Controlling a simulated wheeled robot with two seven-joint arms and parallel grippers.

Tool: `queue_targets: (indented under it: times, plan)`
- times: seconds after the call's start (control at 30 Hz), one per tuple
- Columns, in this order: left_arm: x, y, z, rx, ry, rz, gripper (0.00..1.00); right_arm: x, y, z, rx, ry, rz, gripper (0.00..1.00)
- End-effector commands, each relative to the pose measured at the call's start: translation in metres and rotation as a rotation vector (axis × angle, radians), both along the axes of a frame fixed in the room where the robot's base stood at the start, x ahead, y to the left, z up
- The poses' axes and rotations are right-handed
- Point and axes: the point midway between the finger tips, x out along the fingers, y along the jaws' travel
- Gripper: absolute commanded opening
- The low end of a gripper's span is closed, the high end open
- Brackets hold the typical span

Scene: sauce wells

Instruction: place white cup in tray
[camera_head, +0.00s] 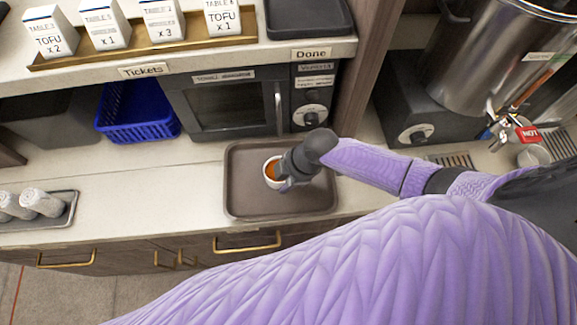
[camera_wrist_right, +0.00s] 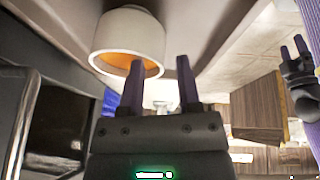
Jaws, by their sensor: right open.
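The white cup (camera_head: 269,171), with orange inside, stands on the dark brown tray (camera_head: 240,204) in the head view. In the wrist view, the cup (camera_wrist_right: 128,30) shows upside down because the picture is turned. My right gripper (camera_head: 284,183) is low over the tray, right beside the cup.
A microwave (camera_head: 222,104) stands behind the tray, and a blue basket (camera_head: 137,112) is left of it. A small tray of rolled white cloths (camera_head: 42,203) lies at far left. The counter between is clear. A metal urn (camera_head: 490,60) stands at right.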

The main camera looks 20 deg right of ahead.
Motion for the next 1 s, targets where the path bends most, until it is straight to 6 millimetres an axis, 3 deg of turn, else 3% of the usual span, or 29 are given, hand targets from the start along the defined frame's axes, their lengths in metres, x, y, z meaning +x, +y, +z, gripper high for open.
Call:
queue_targets:
  times: [0.3,0.5,1.0]
  plan:
    - [0.001,-0.002,0.028,-0.004,-0.002,0.005,0.59,-0.013,-0.028,0.073,-0.004,-0.003,0.0,0.43]
    - [0.001,-0.004,0.034,-0.009,-0.004,0.004,0.59,-0.02,-0.041,0.105,-0.002,-0.002,0.0,0.43]
    - [0.002,-0.005,0.034,-0.009,-0.004,0.003,0.59,-0.021,-0.043,0.109,0.0,0.0,0.0,0.43]
